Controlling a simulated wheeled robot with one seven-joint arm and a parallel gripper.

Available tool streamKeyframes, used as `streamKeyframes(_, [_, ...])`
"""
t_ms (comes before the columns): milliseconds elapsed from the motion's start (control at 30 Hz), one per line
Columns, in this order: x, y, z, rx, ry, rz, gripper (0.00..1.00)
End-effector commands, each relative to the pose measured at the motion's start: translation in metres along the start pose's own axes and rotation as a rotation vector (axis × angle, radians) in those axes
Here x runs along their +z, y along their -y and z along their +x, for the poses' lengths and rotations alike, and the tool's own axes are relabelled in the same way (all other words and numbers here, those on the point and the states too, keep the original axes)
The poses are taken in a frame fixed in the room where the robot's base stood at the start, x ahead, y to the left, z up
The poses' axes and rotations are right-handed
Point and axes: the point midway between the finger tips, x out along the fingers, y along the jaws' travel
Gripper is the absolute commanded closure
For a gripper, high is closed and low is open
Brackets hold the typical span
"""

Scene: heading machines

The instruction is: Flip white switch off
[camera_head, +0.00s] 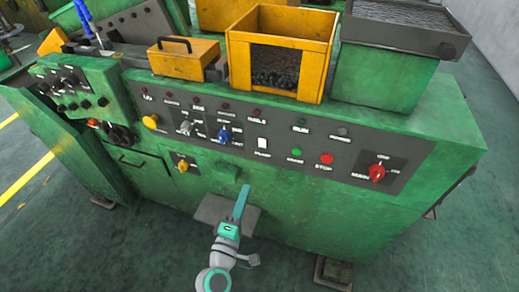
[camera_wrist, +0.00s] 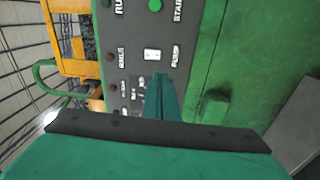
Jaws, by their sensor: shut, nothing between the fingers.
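The white switch (camera_head: 262,143) is a small rectangular rocker on the dark control panel (camera_head: 225,146) of the green machine, above the label PUMP. It also shows in the wrist view (camera_wrist: 152,55), where the picture is turned sideways. My gripper (camera_head: 244,188) is shut and empty, its teal fingers pointing up in front of the machine, below and slightly left of the switch in the head view. In the wrist view the fingertips (camera_wrist: 159,76) appear close to the switch with a small gap in the picture. I see no contact. Which way the rocker is tilted is too small to tell.
A blue knob (camera_head: 223,134) sits left of the switch. Green (camera_head: 296,153) and red (camera_head: 326,158) buttons and a red main knob (camera_head: 377,172) sit to its right. A yellow bin (camera_head: 236,65) stands above. A green block (camera_head: 228,172) protrudes below the panel.

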Motion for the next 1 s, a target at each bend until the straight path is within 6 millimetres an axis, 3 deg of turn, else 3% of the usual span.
streamKeyframes(200, [-0.007,-0.022,0.014,0.051,0.039,-0.055,1.0])
streamKeyframes(667, [-0.009,-0.024,0.016,0.056,0.041,-0.061,1.0])
streamKeyframes(833, [-0.009,-0.025,0.033,0.057,0.041,-0.059,1.0])
streamKeyframes(1000, [-0.006,-0.028,0.064,0.058,0.044,-0.059,1.0])
